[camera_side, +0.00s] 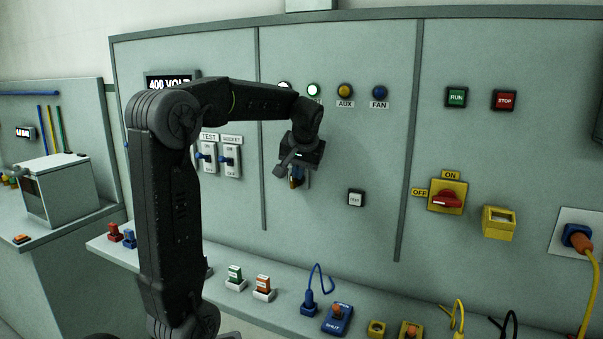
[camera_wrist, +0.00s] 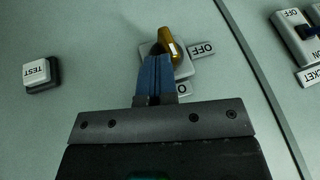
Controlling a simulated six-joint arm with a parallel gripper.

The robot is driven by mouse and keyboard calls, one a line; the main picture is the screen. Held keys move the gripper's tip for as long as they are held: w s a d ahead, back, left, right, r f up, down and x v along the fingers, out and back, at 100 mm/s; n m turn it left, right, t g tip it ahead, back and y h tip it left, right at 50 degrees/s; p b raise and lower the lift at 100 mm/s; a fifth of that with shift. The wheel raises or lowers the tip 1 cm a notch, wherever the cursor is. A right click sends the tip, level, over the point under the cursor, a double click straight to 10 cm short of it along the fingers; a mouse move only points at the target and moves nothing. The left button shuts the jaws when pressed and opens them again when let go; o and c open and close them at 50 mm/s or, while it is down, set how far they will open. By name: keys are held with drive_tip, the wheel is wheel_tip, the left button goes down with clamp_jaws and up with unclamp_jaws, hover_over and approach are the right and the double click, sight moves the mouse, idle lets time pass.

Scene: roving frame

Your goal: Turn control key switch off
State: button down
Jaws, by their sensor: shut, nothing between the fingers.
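The control key switch (camera_wrist: 170,46) shows in the wrist view as a brass-coloured key on a pale plate, which appears upside down here. An OFF label (camera_wrist: 203,48) sits to its right. A second label (camera_wrist: 184,88) below is partly hidden by my fingers, so its word cannot be read. My gripper (camera_wrist: 153,60) has its blue fingers shut and empty, with the tips overlapping the plate just left of and below the key. I cannot tell whether they touch it. In the side view my gripper (camera_side: 296,183) is close to the panel and mostly hides the switch.
A TEST button (camera_side: 356,198) is right of my gripper. TEST and SOCKET toggle switches (camera_side: 230,160) are to the left. Indicator lamps (camera_side: 345,91) are above. A yellow rotary switch with a red knob (camera_side: 447,198) is farther right. Plugs and small devices line the shelf (camera_side: 255,312) below.

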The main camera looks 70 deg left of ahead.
drive_tip(key=shift+s+a, duration=0.1)
drive_tip(key=shift+t+h, duration=0.7)
drive_tip(key=shift+h, duration=0.2)
drive_tip(key=shift+s+a+f, duration=0.2)
drive_tip(key=shift+s+a, duration=0.7)
drive_tip(key=shift+s+a+f, duration=0.2)
drive_tip(key=shift+s+a, duration=0.7)
drive_tip(key=shift+a+f, duration=0.1)
drive_tip(key=shift+r, duration=0.2)
drive_tip(key=v, duration=1.5)
